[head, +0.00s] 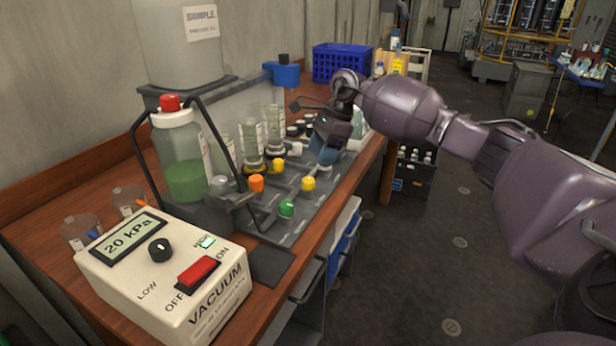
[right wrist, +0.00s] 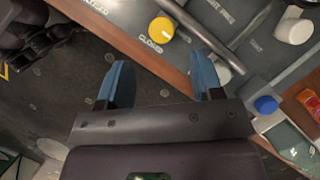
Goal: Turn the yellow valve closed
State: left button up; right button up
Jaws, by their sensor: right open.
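A yellow valve knob (head: 308,183) sits at the front edge of the grey valve panel (head: 330,199) on the wooden bench. A second yellow-looking knob (head: 279,165) stands behind it to the left. In the right wrist view a round yellow knob (right wrist: 161,29) lies just beyond my fingertips, beside the printed word CLOSED; I cannot tell which of the two it is. My right gripper (head: 325,150) hangs over the panel's front edge, behind the front yellow knob. In the right wrist view its blue fingers (right wrist: 160,70) are spread, empty and apart from the knob. My left gripper is out of view.
Orange (head: 256,182), green (head: 287,208) and white (head: 296,148) knobs stand close by. Glass bottles stand behind them. A vacuum unit (head: 165,270) and a large bottle (head: 183,160) occupy the near bench. A blue crate (head: 342,63) is at the back. The floor at right is open.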

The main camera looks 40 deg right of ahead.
aim_at(309, 179)
jog(key=x, duration=0.7)
jog(key=shift+w+a+f, duration=0.1)
jog(key=shift+w+f, duration=0.05)
jog(key=shift+f, duration=0.15)
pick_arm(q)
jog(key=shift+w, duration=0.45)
pick_arm(e)
jog(key=shift+c, duration=0.3)
